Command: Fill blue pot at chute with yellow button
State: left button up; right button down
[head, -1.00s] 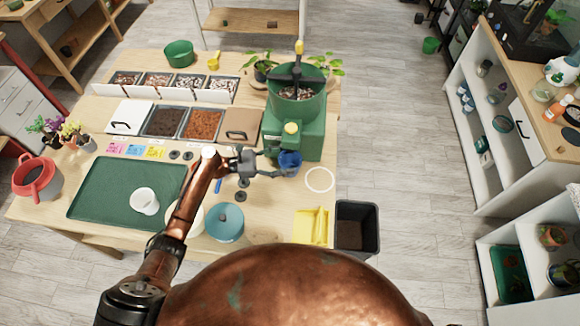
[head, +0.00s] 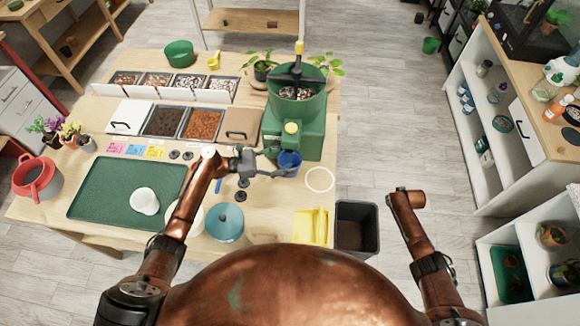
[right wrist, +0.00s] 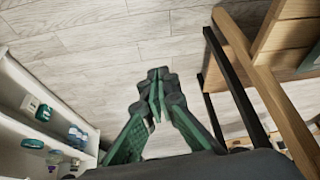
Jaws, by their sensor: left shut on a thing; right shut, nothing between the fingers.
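The blue pot (head: 290,165) stands at the front foot of the green machine (head: 313,140), below its yellow button (head: 291,128). My left gripper (head: 274,163) reaches in from the left and is shut on the pot's left side. The pot's inside looks dark blue; I cannot tell whether anything lies in it. The chute mouth is not clear to see. My right gripper (right wrist: 155,100) is shut and empty in the right wrist view, above the floor.
A white ring mark (head: 320,180) lies right of the pot. A green tray (head: 110,205) holds a white object (head: 145,201). White shelves (head: 500,120) stand right.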

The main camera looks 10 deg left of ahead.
jog(key=w+a+r+t, duration=0.1)
jog(key=w+a+r, duration=0.2)
jog(key=w+r, duration=1.15)
jog(key=w+a+r+n+g+y, duration=0.2)
jog(key=a+r+n+y, duration=0.1)
jog(key=a+r, duration=1.7)
jog(key=s+a+r+n+g+h, duration=0.1)
jog(key=s+a+r+n, duration=0.1)
jog(key=s+a+r, duration=0.55)
jog(key=s+a+r+n+g+h, duration=0.15)
jog(key=s+a+r, duration=0.25)
jog(key=a+r, duration=0.55)
jog(key=s+a+r+m, duration=0.2)
jog(key=s+a+r, duration=0.3)
jog(key=s+a, duration=0.15)
jog(key=shift+w+f, duration=0.2)
jog(key=shift+f, duration=0.9)
jog(key=shift+w+f, duration=0.15)
jog(key=shift+f, duration=0.95)
jog(key=shift+w+f, duration=0.2)
jog(key=shift+f, duration=0.9)
jog(key=shift+f, duration=0.1)
